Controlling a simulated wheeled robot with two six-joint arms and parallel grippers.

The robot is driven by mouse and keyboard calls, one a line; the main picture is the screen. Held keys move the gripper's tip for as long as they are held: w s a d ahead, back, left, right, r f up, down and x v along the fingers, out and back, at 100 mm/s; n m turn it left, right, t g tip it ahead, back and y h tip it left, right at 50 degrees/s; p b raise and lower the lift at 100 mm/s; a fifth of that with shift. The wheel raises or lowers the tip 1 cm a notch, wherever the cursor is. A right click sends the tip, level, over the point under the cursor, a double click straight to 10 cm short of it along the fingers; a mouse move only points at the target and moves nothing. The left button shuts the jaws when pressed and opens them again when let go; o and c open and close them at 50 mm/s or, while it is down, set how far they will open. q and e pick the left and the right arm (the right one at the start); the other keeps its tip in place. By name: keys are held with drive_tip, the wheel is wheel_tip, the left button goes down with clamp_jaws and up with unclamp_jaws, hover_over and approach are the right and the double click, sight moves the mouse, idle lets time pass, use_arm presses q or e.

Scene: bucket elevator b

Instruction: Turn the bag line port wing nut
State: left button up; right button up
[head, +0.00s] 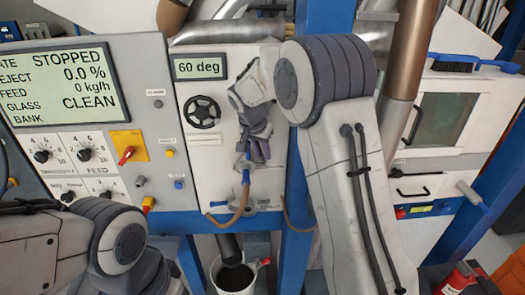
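My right gripper (257,150) points down in front of the white panel (215,125), just above a small grey metal fitting (243,165). The gripper's own wrist partly covers this area, and the finger gap is too small to read. My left arm shows at the lower left, but its gripper is not in view.
A black handwheel (202,112) and a "60 deg" display (199,67) are on the panel. The control panel with its screen (60,84) stands left. A white bucket (236,280) is below. A blue post (298,190) stands right of the fitting, close to my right arm.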

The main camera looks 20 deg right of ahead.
clamp_jaws()
drive_tip(key=shift+f+n+b, duration=0.1)
drive_tip(key=shift+n+b, duration=0.5)
drive_tip(key=shift+s+d+n+t+y+b, duration=0.1)
drive_tip(key=shift+n+t+y+b, duration=0.4)
drive_tip(key=shift+n, duration=0.7)
unclamp_jaws()
drive_tip(key=b+v, duration=0.2)
drive_tip(key=v, duration=0.8)
drive_tip(key=shift+r+b, duration=0.3)
drive_tip(key=shift+r, duration=0.15)
